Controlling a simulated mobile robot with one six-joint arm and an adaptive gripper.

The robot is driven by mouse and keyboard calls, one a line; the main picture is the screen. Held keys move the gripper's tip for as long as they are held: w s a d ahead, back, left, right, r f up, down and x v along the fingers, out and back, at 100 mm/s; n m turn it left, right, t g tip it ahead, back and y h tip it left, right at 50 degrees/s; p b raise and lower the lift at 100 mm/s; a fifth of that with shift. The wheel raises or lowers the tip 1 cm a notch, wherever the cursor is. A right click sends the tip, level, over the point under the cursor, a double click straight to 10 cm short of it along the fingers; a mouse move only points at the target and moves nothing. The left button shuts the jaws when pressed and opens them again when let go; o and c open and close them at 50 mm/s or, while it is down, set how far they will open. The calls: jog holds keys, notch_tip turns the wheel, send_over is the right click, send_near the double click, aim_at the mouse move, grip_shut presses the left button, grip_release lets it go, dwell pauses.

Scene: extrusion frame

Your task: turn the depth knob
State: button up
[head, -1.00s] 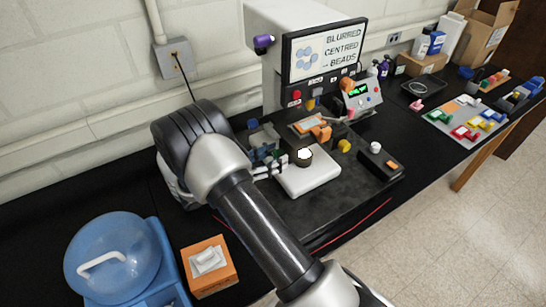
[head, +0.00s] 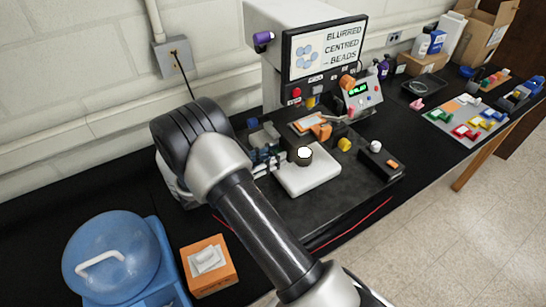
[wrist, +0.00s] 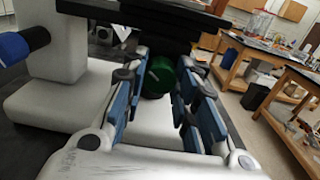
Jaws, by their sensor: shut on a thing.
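A dark green round knob (wrist: 160,75) shows between the fingers in the wrist view, on the pale stand. I see no label on it, so I cannot confirm that it is the depth knob. My gripper (wrist: 156,92) has blue-padded fingers on both sides of this knob and is shut on it. In the head view my gripper (head: 268,164) is at the left side of the instrument, just left of a black cylinder with a bright white top (head: 304,156). The green knob is not clear in that view, as the fingers and wrist crowd it.
The instrument has a screen (head: 325,50) reading "BLURRED CENTRED BEADS". A purple knob (head: 263,39), a yellow knob (head: 345,144) and a control box (head: 361,95) are nearby. An orange tissue box (head: 208,280) and a blue jug (head: 110,270) stand front left.

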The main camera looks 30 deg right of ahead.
jog(key=o, duration=1.1)
jog(key=a, duration=0.7)
jog(key=shift+s+a, duration=0.15)
jog(key=shift+a, duration=0.1)
dwell(0.7)
